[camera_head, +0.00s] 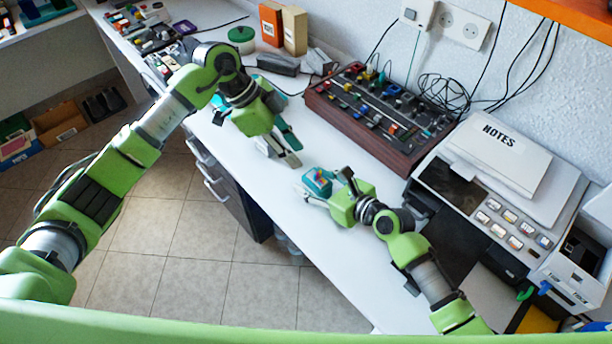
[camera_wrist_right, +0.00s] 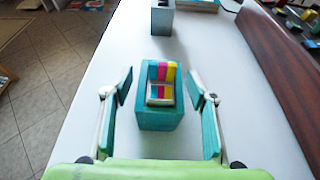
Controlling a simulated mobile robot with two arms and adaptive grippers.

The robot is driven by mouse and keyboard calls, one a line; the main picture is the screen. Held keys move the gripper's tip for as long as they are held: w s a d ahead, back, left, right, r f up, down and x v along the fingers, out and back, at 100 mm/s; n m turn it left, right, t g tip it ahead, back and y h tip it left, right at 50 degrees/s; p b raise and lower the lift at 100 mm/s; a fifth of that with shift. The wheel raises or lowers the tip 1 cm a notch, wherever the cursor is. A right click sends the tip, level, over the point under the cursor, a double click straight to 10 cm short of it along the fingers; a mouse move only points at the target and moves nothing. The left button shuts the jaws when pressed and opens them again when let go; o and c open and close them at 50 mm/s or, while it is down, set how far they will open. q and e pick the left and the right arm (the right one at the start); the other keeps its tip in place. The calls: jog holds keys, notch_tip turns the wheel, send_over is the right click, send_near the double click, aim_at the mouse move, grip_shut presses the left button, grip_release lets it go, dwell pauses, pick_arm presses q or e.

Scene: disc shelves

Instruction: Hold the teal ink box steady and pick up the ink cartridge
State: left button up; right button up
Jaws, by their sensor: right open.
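The teal ink box (camera_head: 319,187) stands on the white table, and it is central in the right wrist view (camera_wrist_right: 158,122). An ink cartridge (camera_wrist_right: 161,88) with teal, yellow and magenta stripes sits in its top. My right gripper (camera_head: 325,184) is open, with one finger on each side of the box. In the right wrist view a gap shows between each finger and the box. My left gripper (camera_head: 283,150) points down over the table, up and left of the teal box. Its finger gap is unclear, and I see no contact with the teal box.
A grey box (camera_wrist_right: 162,22) stands beyond the teal box in the right wrist view. A wood-sided console (camera_head: 378,110) lies behind the grippers. A printer (camera_head: 500,195) stands to the right. The table's front edge is close to the teal box.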

aim_at(305, 177)
jog(key=shift+x, duration=1.9)
jog(key=shift+c, duration=0.4)
jog(key=c, duration=1.1)
pick_arm(q)
jog(key=shift+c, duration=0.5)
pick_arm(e)
jog(key=shift+c, duration=0.2)
